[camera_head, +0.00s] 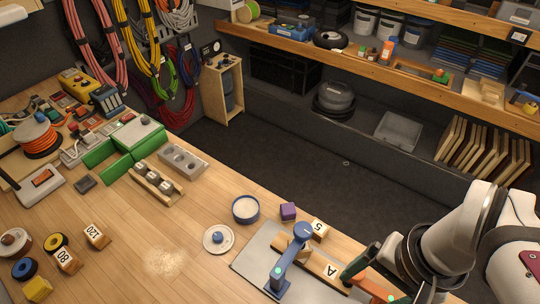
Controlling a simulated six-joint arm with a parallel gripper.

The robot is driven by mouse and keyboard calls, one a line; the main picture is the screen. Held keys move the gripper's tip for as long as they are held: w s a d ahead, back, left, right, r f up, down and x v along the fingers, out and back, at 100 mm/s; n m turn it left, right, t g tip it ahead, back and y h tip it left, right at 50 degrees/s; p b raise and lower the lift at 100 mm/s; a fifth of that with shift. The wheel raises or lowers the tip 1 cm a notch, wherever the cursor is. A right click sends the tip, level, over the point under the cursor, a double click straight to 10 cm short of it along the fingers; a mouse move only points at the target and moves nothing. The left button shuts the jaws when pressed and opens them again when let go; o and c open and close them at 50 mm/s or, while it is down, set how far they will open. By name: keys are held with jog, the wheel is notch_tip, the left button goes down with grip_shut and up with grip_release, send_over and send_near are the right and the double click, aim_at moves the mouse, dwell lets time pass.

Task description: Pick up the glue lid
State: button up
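The likely glue lid is a pale round disc with a blue knob (217,238), lying flat on the wooden bench. A blue-rimmed round pot with white contents (245,210) stands open just behind and to its right. My gripper (366,278) is at the lower right, well to the right of the lid and apart from it, low near a grey plate. Its dark fingers show beside an orange piece with a teal spot; I cannot tell whether they hold it. The frame's bottom edge cuts off part of this area.
A blue clamp-like tool (290,262) stands on the grey plate (252,262) between gripper and lid, with a wooden block marked A (328,269). A purple block (288,211) and a block marked 5 (319,230) lie behind.

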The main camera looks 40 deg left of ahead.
jog(key=w+a+n, duration=0.5)
jog(key=a, duration=0.4)
jog(key=n, duration=0.8)
send_near(222, 234)
jog(key=f, duration=0.3)
jog(key=a+f, duration=0.1)
jog(key=f, duration=0.4)
jog(key=shift+a+f, duration=0.2)
jog(key=shift+f, duration=0.2)
jog(key=shift+c, duration=0.3)
jog(key=c, duration=1)
